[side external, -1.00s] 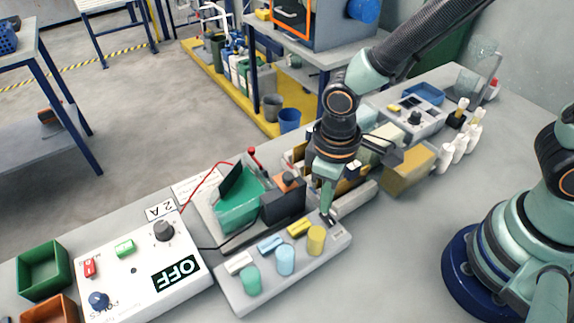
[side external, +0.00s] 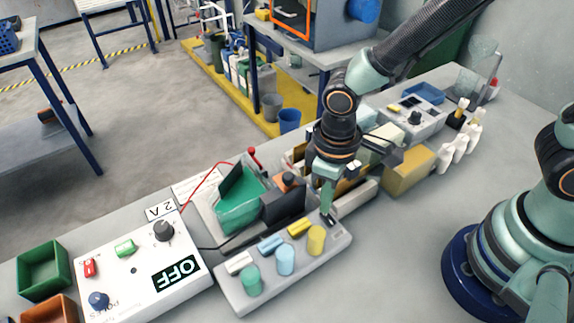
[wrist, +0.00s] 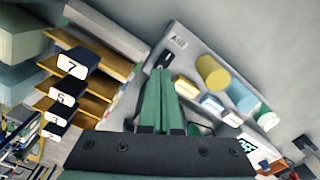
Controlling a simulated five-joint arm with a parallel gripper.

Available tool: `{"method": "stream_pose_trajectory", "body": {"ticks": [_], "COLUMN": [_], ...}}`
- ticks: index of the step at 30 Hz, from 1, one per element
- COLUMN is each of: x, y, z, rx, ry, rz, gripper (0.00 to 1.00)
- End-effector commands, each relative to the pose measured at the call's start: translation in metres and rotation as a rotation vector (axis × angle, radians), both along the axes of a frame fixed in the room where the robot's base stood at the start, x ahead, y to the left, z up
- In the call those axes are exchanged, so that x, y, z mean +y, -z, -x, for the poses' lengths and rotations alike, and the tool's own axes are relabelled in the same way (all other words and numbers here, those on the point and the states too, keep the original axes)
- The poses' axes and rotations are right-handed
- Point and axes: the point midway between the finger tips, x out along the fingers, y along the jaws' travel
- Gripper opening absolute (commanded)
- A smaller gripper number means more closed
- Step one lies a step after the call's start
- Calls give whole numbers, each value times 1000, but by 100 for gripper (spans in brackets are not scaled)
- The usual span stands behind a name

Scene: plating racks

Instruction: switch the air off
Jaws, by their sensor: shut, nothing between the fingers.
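The grey panel (side external: 290,277) carries a small black switch (side external: 332,221) at its far right end. In the wrist view the black switch (wrist: 164,59) lies beside a small white label (wrist: 178,42), probably reading AIR. My gripper (side external: 327,211) is shut and empty, pointing down over that end of the panel. In the wrist view its green fingers (wrist: 163,80) lie together just short of the switch. I cannot tell whether they touch it, or which way it is set.
Yellow, blue and green cylinders (side external: 316,240) and small coloured blocks (side external: 299,228) stand on the same panel. A white control box (side external: 135,275) with a knob and an OFF display is at left. A green tank (side external: 238,208) and numbered racks (wrist: 72,66) are close behind.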

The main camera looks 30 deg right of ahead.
Motion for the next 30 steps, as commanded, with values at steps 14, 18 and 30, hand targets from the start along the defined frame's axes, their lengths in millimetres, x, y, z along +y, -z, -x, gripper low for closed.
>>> {"method": "stream_pose_trajectory", "body": {"ticks": [14,18,30], "x": [0,0,0], "y": [5,7,12], "z": [0,0,0], "rx": [1,1,1], "ry": [0,0,0], "rz": [0,0,0], "gripper": [0,0,0]}}
